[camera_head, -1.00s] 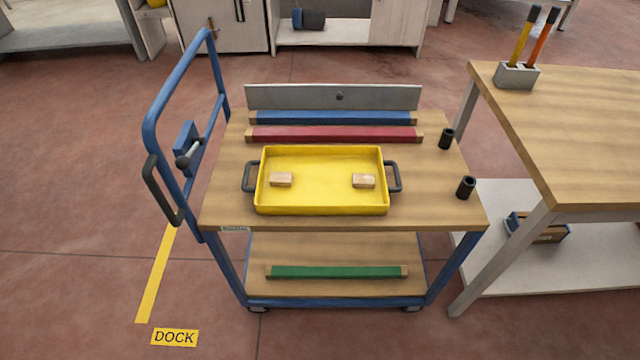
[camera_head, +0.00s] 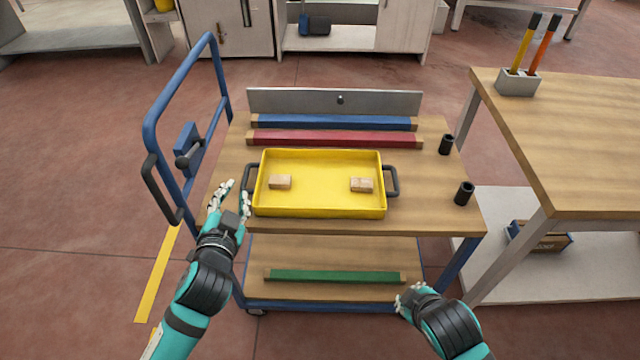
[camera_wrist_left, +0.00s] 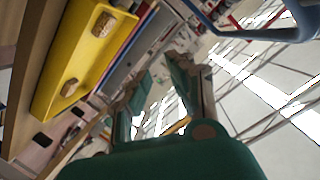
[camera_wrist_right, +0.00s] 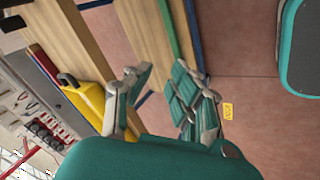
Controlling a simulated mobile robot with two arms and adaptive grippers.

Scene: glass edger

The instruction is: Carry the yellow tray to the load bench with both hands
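The yellow tray (camera_head: 320,190) lies flat on the upper deck of the blue cart, with two small wooden blocks (camera_head: 280,182) (camera_head: 361,185) in it. It has a dark handle at each end; the right one (camera_head: 391,180) is clear, the left one (camera_head: 249,190) is partly behind my left fingers. My left gripper (camera_head: 231,197) is open and empty beside the left handle; I cannot tell whether it touches. My right gripper (camera_head: 408,297) is low at the cart's front right, apart from the tray. In the right wrist view its fingers (camera_wrist_right: 165,90) are spread and empty. The wooden bench (camera_head: 570,140) stands at the right.
Blue and red wrapped bars (camera_head: 335,138) lie behind the tray. Two black cylinders (camera_head: 464,193) (camera_head: 446,145) stand on the deck's right side. A green bar (camera_head: 335,276) lies on the lower shelf. The blue push handle (camera_head: 150,130) rises at the left. A pen holder (camera_head: 517,82) stands on the bench.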

